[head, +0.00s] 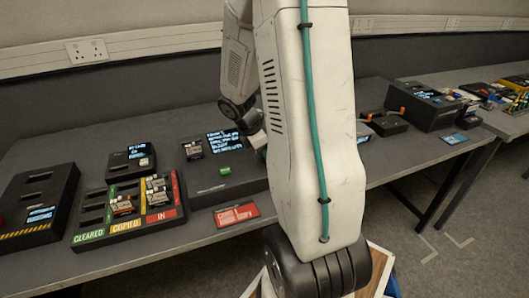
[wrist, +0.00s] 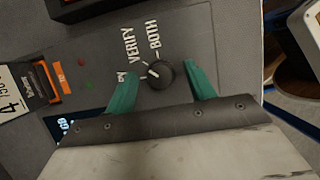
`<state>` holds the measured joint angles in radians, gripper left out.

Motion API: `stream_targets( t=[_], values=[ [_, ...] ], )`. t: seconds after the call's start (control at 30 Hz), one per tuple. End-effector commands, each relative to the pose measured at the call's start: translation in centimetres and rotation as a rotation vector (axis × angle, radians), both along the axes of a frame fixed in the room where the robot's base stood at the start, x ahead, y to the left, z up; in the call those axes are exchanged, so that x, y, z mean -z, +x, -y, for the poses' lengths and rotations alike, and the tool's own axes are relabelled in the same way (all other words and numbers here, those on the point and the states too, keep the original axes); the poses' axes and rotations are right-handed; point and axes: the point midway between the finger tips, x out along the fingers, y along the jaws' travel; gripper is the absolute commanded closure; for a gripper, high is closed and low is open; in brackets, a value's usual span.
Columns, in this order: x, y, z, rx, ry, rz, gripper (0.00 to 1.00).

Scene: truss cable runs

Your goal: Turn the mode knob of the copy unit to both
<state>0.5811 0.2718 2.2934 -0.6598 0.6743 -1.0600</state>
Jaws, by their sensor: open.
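The mode knob (wrist: 158,75) is a round black knob with a white pointer mark, on the grey top of the copy unit (wrist: 225,60). The labels VERIFY (wrist: 131,45) and BOTH (wrist: 155,43) are printed around it; a third label at left is partly hidden by a finger. The pointer seems to aim to the upper left, not at BOTH. My gripper (wrist: 161,73) is open, its green fingers on either side of the knob; I cannot tell whether they touch it. In the head view, the copy unit (head: 205,190) has a lit display, and my arm hides the knob.
A labelled cartridge (wrist: 22,90) lies at the left in the wrist view. In the head view, a sorting tray (head: 85,238) with cartridges stands left of the unit, and a red card (head: 237,215) lies in front. More devices (head: 425,105) stand at right.

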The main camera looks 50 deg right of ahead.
Motion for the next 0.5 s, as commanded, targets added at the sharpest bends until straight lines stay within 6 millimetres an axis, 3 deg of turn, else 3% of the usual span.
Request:
stream_targets(
  t=[0.03, 0.2, 0.5],
  values=[
    [-0.01, 0.0, 0.0, 0.0, 0.0, 0.0, 0.46],
    [-0.01, 0.01, -0.01, 0.0, 0.0, 0.0, 0.9],
    [-0.02, 0.05, -0.01, 0.022, 0.001, 0.001, 0.9]
  ],
)
